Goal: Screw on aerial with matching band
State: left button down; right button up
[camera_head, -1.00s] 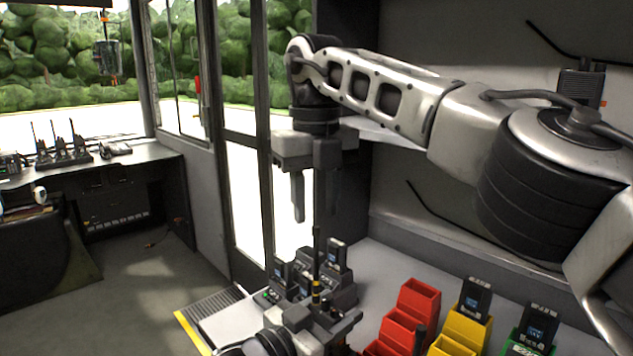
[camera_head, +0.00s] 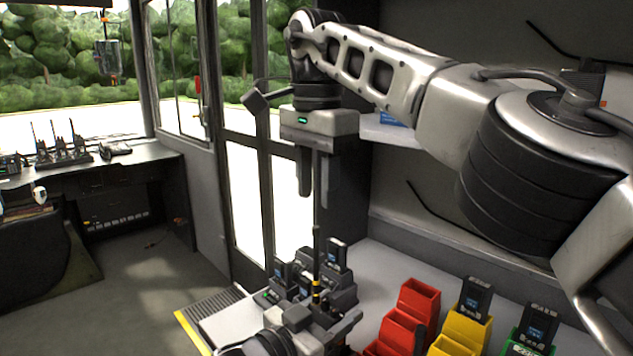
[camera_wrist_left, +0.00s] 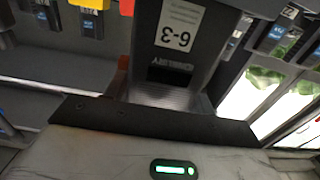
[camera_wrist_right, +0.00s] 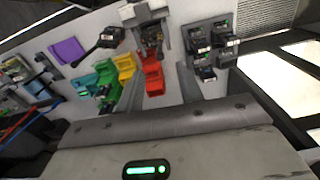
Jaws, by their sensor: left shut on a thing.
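My left gripper (camera_head: 312,322) is low in the head view, shut on a dark handset. The handset (camera_wrist_left: 180,30) fills the top middle of the left wrist view, with an upside-down label reading 6-3. A thin black aerial (camera_head: 316,255) with a yellow band stands upright at the left gripper in the head view. Whether its foot is seated in the handset is hidden.
Several dark radios in chargers (camera_head: 340,285) stand just behind the left gripper. Red bins (camera_head: 417,300), yellow bins (camera_head: 468,328) and a green bin (camera_head: 520,345) stand to the right, some holding radios. Grey counter between is bare. A glazed door (camera_head: 245,200) is at left.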

jog(key=shift+f, duration=0.1)
notch_tip(320, 180, down, 12)
jog(key=shift+r, duration=0.1)
dwell(0.7)
grip_shut()
jog(key=m, duration=2.2)
jog(key=shift+c, duration=0.3)
grip_release()
